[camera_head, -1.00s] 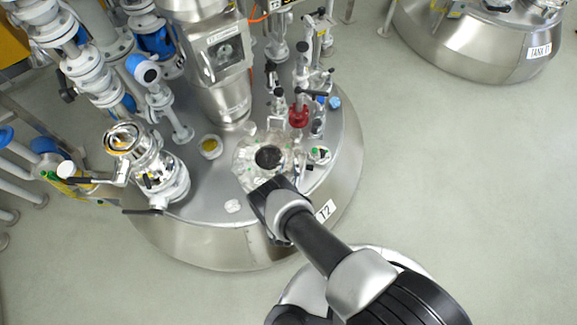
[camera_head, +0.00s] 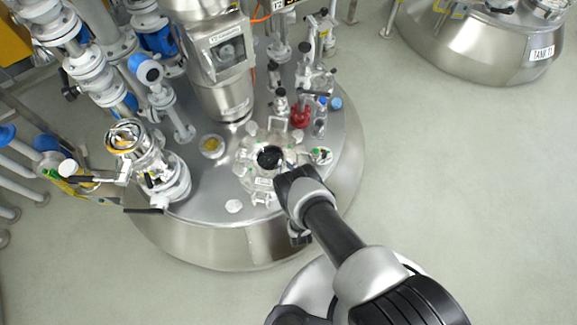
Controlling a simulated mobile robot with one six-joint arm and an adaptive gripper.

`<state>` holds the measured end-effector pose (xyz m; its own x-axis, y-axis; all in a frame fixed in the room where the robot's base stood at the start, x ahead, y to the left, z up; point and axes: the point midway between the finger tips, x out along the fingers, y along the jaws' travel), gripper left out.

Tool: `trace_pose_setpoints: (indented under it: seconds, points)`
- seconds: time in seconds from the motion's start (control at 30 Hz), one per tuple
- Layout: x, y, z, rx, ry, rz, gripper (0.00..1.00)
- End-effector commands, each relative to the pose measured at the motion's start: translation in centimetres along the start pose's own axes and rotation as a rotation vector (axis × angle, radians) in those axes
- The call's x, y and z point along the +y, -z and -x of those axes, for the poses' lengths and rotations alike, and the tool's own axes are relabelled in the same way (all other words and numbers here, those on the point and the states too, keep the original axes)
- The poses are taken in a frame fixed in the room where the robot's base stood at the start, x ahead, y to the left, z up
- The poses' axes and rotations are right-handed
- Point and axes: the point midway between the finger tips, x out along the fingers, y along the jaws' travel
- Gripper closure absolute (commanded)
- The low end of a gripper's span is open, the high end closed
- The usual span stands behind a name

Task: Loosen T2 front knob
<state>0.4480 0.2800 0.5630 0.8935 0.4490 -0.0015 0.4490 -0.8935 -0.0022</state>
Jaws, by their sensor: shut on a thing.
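The T2 tank (camera_head: 200,232) is a wide steel vessel with a flat lid. A round hatch (camera_head: 246,160) with a dark round glass (camera_head: 269,157) and several small clamps with green marks sits near the lid's front right. My gripper (camera_head: 284,180) is at the hatch's front right edge, seen from above and behind. It is shut on the T2 front knob, but my wrist hides the knob and the fingertips. A pale clamp fitting (camera_head: 262,198) at the hatch's front left edge shows free of my gripper.
A steel column (camera_head: 222,75) and a red fitting (camera_head: 300,116) with valves stand behind the hatch. A steel fitting with a black handle (camera_head: 148,211) is at left. Another tank (camera_head: 480,50) stands far right; the floor between is clear.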

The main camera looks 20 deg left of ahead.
Motion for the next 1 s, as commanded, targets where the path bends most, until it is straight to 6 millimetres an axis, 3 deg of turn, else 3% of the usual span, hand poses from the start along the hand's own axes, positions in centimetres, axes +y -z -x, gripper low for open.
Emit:
trace_pose_setpoints:
  seconds: [0.6,1.0]
  points:
    - [-1.7,-0.3,0.8,-0.005,0.510,0.002,0.92]
    - [-2.3,-0.5,1.2,-0.009,0.643,0.000,0.93]
